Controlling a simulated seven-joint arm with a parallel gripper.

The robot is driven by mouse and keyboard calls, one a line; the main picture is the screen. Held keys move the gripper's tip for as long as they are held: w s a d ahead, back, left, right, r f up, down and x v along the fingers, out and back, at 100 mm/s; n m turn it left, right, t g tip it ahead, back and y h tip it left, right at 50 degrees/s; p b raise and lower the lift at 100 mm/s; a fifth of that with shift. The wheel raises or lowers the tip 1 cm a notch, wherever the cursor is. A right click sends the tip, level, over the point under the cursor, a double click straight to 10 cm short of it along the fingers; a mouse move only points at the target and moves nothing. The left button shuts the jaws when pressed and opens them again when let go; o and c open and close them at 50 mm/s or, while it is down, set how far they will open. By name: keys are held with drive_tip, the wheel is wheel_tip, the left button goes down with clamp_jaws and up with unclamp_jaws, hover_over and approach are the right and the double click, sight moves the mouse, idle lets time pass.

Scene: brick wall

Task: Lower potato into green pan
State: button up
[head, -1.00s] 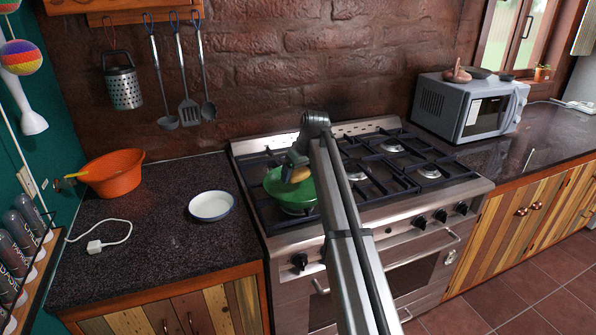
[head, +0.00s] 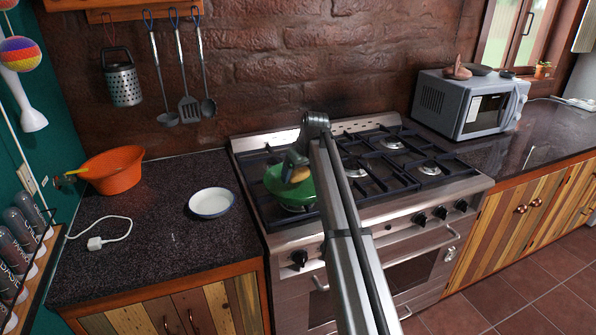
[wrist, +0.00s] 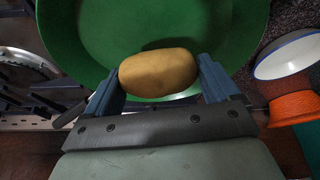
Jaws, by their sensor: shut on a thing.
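The potato (wrist: 158,73) is tan and oval. In the wrist view it sits between the two fingers of my gripper (wrist: 160,82), which is shut on it. In the head view the potato (head: 299,174) shows only in part, beside my gripper (head: 292,168). The green pan (head: 280,186) stands on the stove's left front area, partly hidden by my arm. In the wrist view the green pan (wrist: 150,25) lies behind the potato, with the potato over its near part. I cannot tell whether the potato touches the pan.
A white bowl (head: 212,203) and an orange colander (head: 113,171) stand on the dark counter left of the stove (head: 400,200). A white cable (head: 100,241) lies in front of them. A microwave (head: 470,103) stands on the right counter. Utensils hang on the brick wall.

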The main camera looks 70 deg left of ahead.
sight(298, 179)
drive_tip(key=shift+f, duration=1.6)
idle(1.1)
drive_tip(key=o, duration=0.8)
drive_tip(key=shift+o, duration=0.2)
drive_tip(key=v, duration=1.3)
drive_tip(key=shift+d+r, duration=0.2)
drive_tip(key=shift+r, duration=0.15)
drive_tip(key=shift+w, duration=0.1)
